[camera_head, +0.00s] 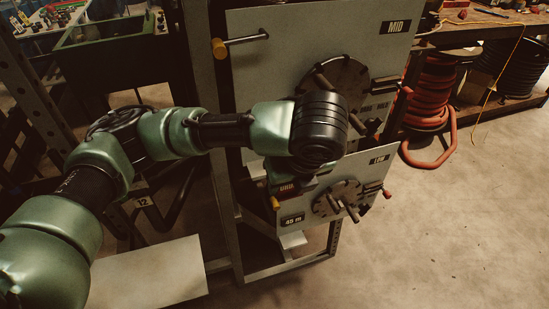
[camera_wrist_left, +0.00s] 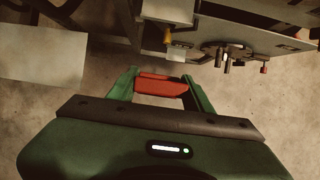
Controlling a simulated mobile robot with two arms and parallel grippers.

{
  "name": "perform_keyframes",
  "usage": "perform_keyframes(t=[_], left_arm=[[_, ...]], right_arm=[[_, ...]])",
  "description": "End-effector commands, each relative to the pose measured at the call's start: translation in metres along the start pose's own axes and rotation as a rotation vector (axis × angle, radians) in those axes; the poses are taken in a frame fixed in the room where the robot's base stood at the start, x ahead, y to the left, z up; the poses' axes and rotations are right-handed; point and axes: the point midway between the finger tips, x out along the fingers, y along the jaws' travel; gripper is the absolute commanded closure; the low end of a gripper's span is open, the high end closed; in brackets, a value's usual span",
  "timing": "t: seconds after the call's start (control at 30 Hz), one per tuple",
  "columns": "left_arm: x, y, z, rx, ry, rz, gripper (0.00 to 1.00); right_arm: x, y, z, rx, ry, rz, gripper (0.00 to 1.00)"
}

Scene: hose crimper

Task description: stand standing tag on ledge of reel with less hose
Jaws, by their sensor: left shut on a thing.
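My left gripper (camera_wrist_left: 162,88) is shut on a red tag (camera_wrist_left: 162,84), held crosswise between its green fingers in the left wrist view. In the head view the red tag (camera_head: 287,188), with pale lettering, shows under my wrist, in front of the LOW panel (camera_head: 352,180). Most of the gripper is hidden there by my wrist. The LOW panel has a round hub with handles (camera_head: 338,201) and a "45 m" label (camera_head: 292,219). Above it is the MID panel (camera_head: 300,30) with a larger hub (camera_head: 335,82). My right gripper is not in view.
A red coiled hose (camera_head: 430,95) lies right of the panels, near a wooden bench (camera_head: 490,35). A pale flat board (camera_head: 150,273) is at lower left. The floor at right is clear.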

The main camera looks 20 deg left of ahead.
Motion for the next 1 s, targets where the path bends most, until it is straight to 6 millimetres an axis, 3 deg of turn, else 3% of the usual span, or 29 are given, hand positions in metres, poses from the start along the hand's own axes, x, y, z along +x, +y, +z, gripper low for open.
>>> perform_keyframes(t=[0.3,0.57,0.87,1.0], left_arm=[[0.032,0.002,0.083,-0.008,-0.001,0.006,0.94],[0.054,0.002,0.136,-0.006,0.000,0.004,0.94],[0.083,0.001,0.123,0.000,0.002,0.004,0.94],[0.104,0.002,0.114,0.001,0.002,0.005,0.94]], right_arm=[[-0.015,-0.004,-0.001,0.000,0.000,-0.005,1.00],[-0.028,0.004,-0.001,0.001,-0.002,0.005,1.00],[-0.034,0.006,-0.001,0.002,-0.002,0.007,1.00],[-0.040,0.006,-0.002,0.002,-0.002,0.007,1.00]])
